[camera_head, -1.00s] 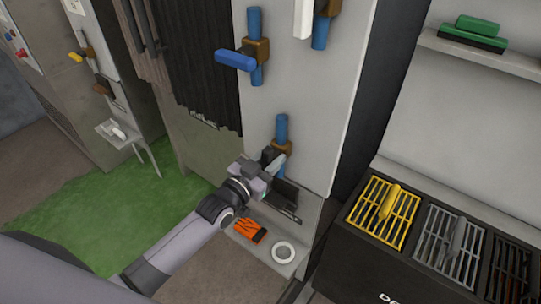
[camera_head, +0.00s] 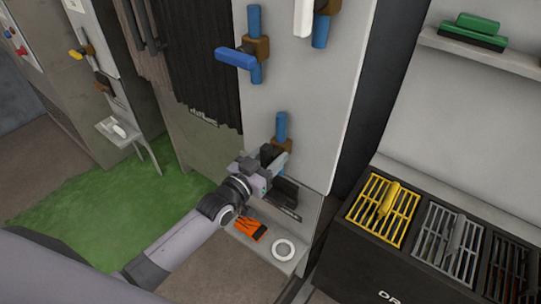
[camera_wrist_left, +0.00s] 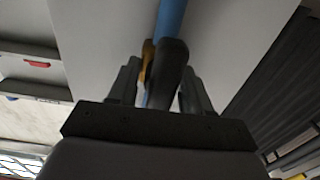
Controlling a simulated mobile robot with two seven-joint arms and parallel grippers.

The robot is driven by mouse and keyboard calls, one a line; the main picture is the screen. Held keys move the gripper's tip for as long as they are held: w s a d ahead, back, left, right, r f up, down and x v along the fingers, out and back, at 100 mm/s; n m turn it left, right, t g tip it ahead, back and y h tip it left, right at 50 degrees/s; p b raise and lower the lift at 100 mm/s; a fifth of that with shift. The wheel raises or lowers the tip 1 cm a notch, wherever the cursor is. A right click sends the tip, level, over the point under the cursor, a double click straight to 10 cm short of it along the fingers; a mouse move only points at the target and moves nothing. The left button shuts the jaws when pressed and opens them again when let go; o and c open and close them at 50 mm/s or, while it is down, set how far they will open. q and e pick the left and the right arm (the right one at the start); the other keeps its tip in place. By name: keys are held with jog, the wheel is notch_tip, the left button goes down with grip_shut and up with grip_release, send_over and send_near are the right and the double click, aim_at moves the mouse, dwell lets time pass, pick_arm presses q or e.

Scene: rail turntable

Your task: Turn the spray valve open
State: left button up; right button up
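Two valves on blue pipes show on the pale panel: an upper one with a blue lever (camera_head: 236,59) and a lower one with a brass body (camera_head: 288,145) on a blue pipe (camera_head: 281,126). No label tells which is the spray valve. My left gripper (camera_head: 275,158) is at the lower valve and hides much of it. In the left wrist view, a dark handle (camera_wrist_left: 168,68) lies between the spread fingers of the left gripper (camera_wrist_left: 158,90), nearer the right finger, with a gap on the left. The blue pipe (camera_wrist_left: 172,18) runs behind it. My right gripper is out of view.
Below the valve, a shelf (camera_head: 262,260) carries an orange item (camera_head: 251,229), a white ring (camera_head: 284,249) and a dark tray-like item. Another valve (camera_head: 320,30) is at the top. A black bin unit with yellow (camera_head: 375,226) and grey (camera_head: 432,248) grates stands right.

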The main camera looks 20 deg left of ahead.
aim_at(263, 165)
pick_arm(q)
jog(key=shift+s, duration=0.1)
jog(key=shift+v, duration=3.5)
